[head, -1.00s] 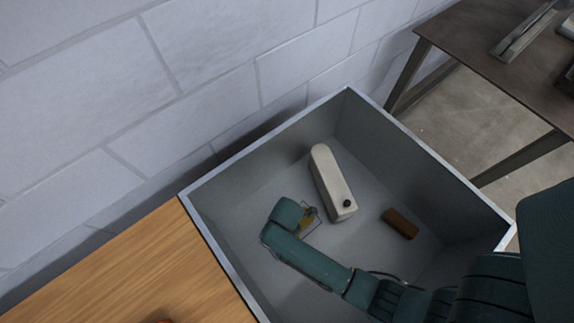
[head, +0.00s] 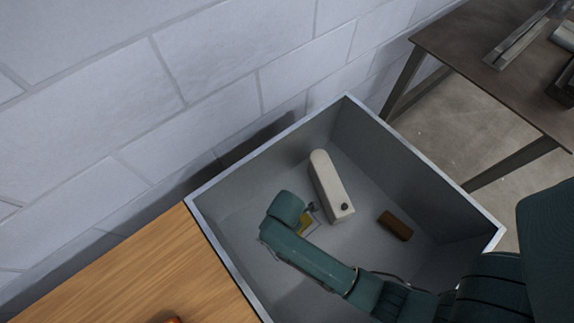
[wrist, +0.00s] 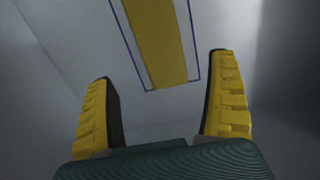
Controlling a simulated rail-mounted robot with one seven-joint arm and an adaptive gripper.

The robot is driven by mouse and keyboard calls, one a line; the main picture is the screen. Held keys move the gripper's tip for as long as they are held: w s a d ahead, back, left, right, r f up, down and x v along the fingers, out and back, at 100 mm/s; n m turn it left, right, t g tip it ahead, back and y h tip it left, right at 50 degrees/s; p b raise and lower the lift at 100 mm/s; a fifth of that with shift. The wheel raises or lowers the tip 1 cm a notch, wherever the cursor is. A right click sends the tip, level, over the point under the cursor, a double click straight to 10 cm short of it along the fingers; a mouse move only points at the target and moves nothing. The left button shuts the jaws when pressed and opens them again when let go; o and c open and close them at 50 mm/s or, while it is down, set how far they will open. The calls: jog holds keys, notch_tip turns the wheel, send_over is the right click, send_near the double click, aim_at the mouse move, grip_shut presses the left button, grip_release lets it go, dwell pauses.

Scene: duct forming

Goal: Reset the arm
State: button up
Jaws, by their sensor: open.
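My gripper (wrist: 162,66) is open, with its two yellow-and-black fingers spread apart and nothing between their tips. In the head view my teal arm reaches down into the grey bin (head: 228,264), and its end hides most of the gripper. A flat yellow strip with pale sides and a thin blue outline (wrist: 158,40) lies beyond the fingertips in the wrist view.
A cream rounded block with a dark knob (head: 328,183) and a brown block (head: 395,225) lie in the bin. A wooden table (head: 150,280) adjoins the bin at left. A block wall (head: 120,90) stands behind. A dark table (head: 490,80) with metal pieces is at upper right.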

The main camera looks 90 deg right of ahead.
notch_tip(320, 180, up, 3)
jog(key=shift+r+p, duration=0.15)
jog(key=shift+p, duration=0.15)
dwell(0.4)
